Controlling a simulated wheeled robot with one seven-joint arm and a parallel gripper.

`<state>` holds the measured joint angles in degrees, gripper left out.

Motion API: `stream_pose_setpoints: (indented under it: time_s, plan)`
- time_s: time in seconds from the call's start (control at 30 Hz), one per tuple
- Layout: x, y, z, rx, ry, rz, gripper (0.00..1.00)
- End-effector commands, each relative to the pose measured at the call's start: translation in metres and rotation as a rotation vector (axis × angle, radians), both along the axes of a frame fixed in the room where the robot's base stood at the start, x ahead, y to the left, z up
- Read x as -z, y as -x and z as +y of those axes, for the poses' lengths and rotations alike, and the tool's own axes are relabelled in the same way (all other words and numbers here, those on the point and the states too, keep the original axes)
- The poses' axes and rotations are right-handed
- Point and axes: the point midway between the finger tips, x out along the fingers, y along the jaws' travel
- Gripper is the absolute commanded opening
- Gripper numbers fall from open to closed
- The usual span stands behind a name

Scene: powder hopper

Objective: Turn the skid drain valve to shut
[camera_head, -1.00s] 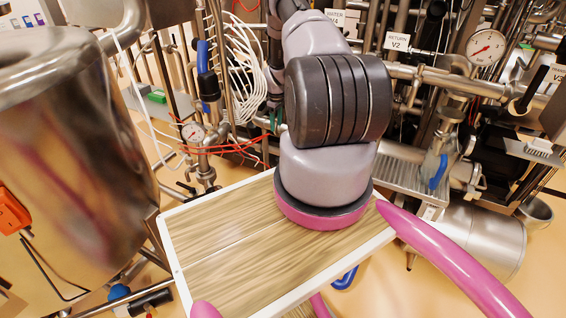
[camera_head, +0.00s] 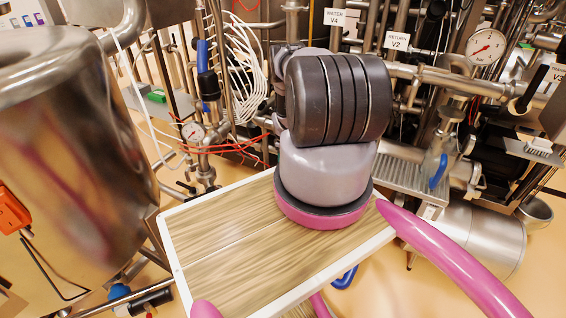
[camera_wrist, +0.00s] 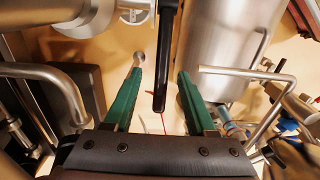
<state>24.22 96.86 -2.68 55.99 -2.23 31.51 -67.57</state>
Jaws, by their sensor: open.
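My gripper (camera_wrist: 160,76) is open in the wrist view, with its two green fingers apart. A dark bar-shaped handle (camera_wrist: 160,55) hangs down from the top edge between the fingertips, with a gap on both sides. I cannot tell whether it lies between the fingers or beyond them. No label marks the skid drain valve, so I cannot tell whether this handle belongs to it. In the head view my gripper is hidden behind my own arm.
A large steel vessel (camera_head: 60,150) stands at the left of the head view. Pipes, a pressure gauge (camera_head: 486,47) and a blue valve handle (camera_head: 438,170) crowd the right. A steel cylinder (camera_wrist: 228,45) and a bent pipe (camera_wrist: 250,74) are close to the right finger.

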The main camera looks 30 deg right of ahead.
Motion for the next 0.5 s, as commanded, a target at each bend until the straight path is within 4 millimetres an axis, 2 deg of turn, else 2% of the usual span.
stream_pose_setpoints:
  time_s: [0.1, 0.37, 0.4, 0.47, 0.5]
  plan:
    - [0.0064, 0.0, 0.0001, 0.0, 0.001, -0.001, 0.56]
    - [0.0075, -0.0002, 0.0001, 0.0, 0.001, -0.001, 0.56]
    - [0.0075, -0.0002, 0.0001, 0.0, 0.0, 0.0, 0.52]
    - [0.0075, -0.0001, 0.0002, 0.0, 0.0, 0.0, 0.29]
    - [0.0075, -0.0001, 0.0002, 0.0, 0.0, 0.0, 0.14]
